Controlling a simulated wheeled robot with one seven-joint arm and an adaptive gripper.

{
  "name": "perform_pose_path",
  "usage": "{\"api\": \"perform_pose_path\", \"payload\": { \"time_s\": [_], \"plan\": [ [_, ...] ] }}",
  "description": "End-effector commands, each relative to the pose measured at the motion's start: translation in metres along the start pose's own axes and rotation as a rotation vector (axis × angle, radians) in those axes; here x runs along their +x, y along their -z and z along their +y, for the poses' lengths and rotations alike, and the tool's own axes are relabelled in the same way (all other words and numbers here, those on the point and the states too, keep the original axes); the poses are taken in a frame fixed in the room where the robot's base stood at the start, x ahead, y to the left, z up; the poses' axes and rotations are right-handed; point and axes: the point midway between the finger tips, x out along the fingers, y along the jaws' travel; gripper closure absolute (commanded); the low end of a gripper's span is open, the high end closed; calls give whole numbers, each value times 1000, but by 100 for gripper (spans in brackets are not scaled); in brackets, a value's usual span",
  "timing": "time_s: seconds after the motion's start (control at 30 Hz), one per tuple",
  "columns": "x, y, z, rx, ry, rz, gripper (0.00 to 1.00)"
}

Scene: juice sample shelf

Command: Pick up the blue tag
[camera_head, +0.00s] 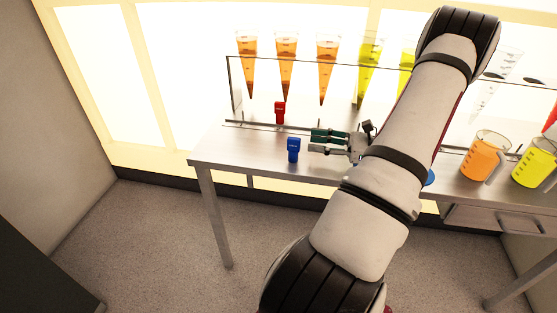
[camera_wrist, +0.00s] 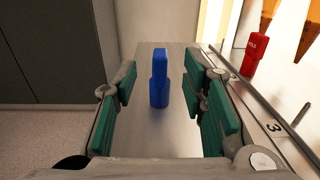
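The blue tag (camera_head: 293,150) stands upright on the left part of the metal table (camera_head: 225,147), near its front edge. In the wrist view the blue tag (camera_wrist: 160,80) is straight ahead, centred between the green finger pads. My gripper (camera_head: 312,141) is open and points left at the tag, just to its right. In the wrist view my gripper (camera_wrist: 160,103) has its pads wide apart with nothing held between them. I cannot tell whether the tag is partly inside the finger span.
A red tag (camera_head: 280,112) stands behind, by the clear rack holding orange and yellow cones (camera_head: 286,65). It also shows at the right of the wrist view (camera_wrist: 256,54). Orange (camera_head: 484,158) and yellow (camera_head: 533,165) jugs stand at the right. The table's left end is clear.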

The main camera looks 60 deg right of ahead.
Motion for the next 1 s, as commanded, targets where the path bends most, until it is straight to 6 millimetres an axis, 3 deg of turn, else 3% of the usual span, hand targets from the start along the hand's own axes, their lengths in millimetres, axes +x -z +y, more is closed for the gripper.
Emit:
{"api": "perform_pose_path", "payload": {
  "time_s": [0.17,0.47,0.77,1.0],
  "plan": [
    [0,5,-4,11,27,-16,62],
    [26,4,-4,10,25,-15,62],
    [66,4,-4,9,23,-14,62],
    [69,3,-4,9,25,-13,62]
  ]
}}
